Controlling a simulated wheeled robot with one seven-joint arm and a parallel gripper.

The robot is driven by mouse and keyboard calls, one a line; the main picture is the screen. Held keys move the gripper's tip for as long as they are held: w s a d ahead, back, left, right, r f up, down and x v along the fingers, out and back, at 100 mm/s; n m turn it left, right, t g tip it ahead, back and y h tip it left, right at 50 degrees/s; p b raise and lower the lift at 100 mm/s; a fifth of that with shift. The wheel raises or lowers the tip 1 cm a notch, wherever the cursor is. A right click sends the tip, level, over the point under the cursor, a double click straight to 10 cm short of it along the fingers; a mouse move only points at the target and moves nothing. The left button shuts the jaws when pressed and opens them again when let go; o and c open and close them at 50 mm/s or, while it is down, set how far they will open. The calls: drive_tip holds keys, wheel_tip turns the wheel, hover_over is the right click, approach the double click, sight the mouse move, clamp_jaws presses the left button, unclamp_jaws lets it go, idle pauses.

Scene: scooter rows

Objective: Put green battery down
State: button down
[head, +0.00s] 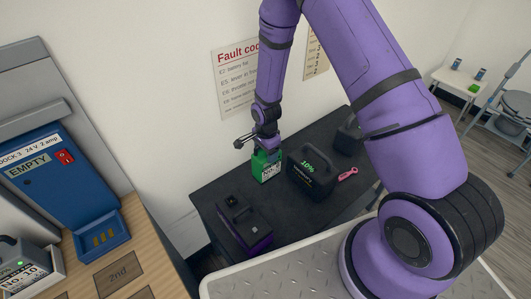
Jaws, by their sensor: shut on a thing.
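The green battery (266,166) is a small green block with a white label, upright at the left back part of the dark table (298,225). My gripper (266,147) comes down from above and is shut on the top of the green battery. The battery's base is at or just above the table top; I cannot tell if it touches. The finger contact itself is small and partly hidden by the wrist.
A black battery marked 10% (310,172) stands just right of the green one, with a pink tool (348,174) beside it. A black and purple battery (243,225) stands in front. A blue dock marked EMPTY (50,150) is at the left.

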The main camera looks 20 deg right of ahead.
sight(263, 171)
drive_tip(key=shift+f, duration=3.25)
drive_tip(key=shift+c, duration=1)
unclamp_jaws()
